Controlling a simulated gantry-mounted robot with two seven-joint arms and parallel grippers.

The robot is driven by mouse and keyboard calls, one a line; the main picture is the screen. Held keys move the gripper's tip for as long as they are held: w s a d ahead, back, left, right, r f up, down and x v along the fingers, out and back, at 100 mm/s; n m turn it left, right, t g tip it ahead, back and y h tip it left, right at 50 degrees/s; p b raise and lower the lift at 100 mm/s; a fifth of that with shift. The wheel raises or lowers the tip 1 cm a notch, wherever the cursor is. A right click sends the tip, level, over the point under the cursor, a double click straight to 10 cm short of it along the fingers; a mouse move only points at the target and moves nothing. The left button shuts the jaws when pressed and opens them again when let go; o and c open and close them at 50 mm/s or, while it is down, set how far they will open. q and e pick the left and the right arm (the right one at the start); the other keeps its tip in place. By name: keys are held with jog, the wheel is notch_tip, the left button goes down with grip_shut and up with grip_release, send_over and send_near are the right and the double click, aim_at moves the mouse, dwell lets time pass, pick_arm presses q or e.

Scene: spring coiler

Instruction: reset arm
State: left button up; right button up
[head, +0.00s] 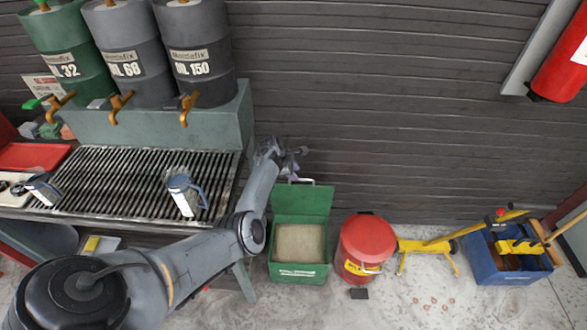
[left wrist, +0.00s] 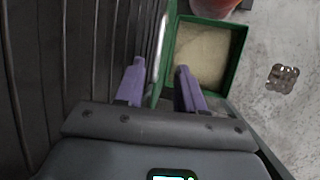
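My left arm reaches in from the lower left in the head view, and its gripper (head: 291,164) is beside the right end of the slatted bench, near the dark wall and above the open green bin (head: 302,204). The green bin, filled with pale granules (left wrist: 201,54), shows beyond the fingers in that view. My right gripper shows in neither view.
A slatted bench (head: 130,185) holds two jugs (head: 187,194) (head: 43,188) under several oil drums (head: 195,50). A red can (head: 365,247), yellow stand (head: 428,244) and blue crate (head: 510,268) stand rightward. A red extinguisher (head: 560,65) hangs upper right. The floor in front is mostly clear.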

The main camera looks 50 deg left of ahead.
pick_arm(q)
jog(key=shift+s, duration=0.1)
dwell(0.4)
jog(key=s+d+r+m+g+y+p, duration=0.2)
jog(key=s+r+m+y+p, duration=0.15)
jog(key=s+m, duration=0.55)
jog(key=s+d+r+m+h+p, duration=0.15)
jog(key=s+d+r+m, duration=0.4)
jog(key=d, duration=0.75)
jog(key=s+d+r+m+h+p, duration=0.1)
jog(key=s+d+r+m+p, duration=0.1)
jog(key=s+d+m, duration=0.85)
jog(key=s+d+r+m+h+p, duration=0.1)
jog(key=s+d+r+m, duration=0.4)
jog(key=d, duration=0.9)
notch_tip(320, 180, up, 37)
jog(key=s+p, duration=0.1)
jog(key=p, duration=3.7)
jog(key=shift+a+f, duration=0.15)
